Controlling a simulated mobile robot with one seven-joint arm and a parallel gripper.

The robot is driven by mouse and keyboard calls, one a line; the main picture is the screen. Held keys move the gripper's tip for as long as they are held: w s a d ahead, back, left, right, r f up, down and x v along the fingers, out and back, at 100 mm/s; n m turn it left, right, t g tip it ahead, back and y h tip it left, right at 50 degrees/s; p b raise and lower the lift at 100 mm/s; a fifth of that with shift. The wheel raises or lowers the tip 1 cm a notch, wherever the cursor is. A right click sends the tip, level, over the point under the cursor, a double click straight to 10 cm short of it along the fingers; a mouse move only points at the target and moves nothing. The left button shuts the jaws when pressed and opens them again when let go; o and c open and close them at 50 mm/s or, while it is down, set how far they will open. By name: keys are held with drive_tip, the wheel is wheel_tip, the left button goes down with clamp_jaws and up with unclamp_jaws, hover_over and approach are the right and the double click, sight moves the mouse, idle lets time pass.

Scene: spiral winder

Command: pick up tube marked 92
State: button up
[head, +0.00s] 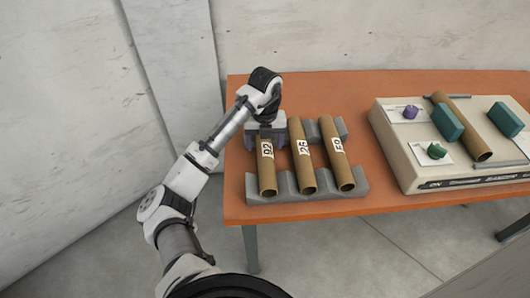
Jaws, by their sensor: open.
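The brown cardboard tube marked 92 (267,172) lies at the left of a grey rack (322,196) on the orange table, its near end towards the front edge. Beside it lie the tube marked 25 (303,163) and, at the right, a tube whose label seems to read 59 (340,165). My gripper (265,133) is open at the far end of the tube marked 92, over its upper part. The gripper hides that end, and I cannot tell whether the fingers touch the tube.
To the right on the table (300,87) stands a beige winder machine (400,160) with a purple knob (410,112), a green knob (436,151), teal blocks (447,122) and another brown tube (468,133). A wall is behind the table. Bare tabletop lies behind the rack.

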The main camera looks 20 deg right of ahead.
sight(265, 148)
drive_tip(key=shift+f+p, duration=0.45)
drive_tip(key=shift+f, duration=1.4)
drive_tip(key=c, duration=1.1)
drive_tip(key=shift+r, duration=0.1)
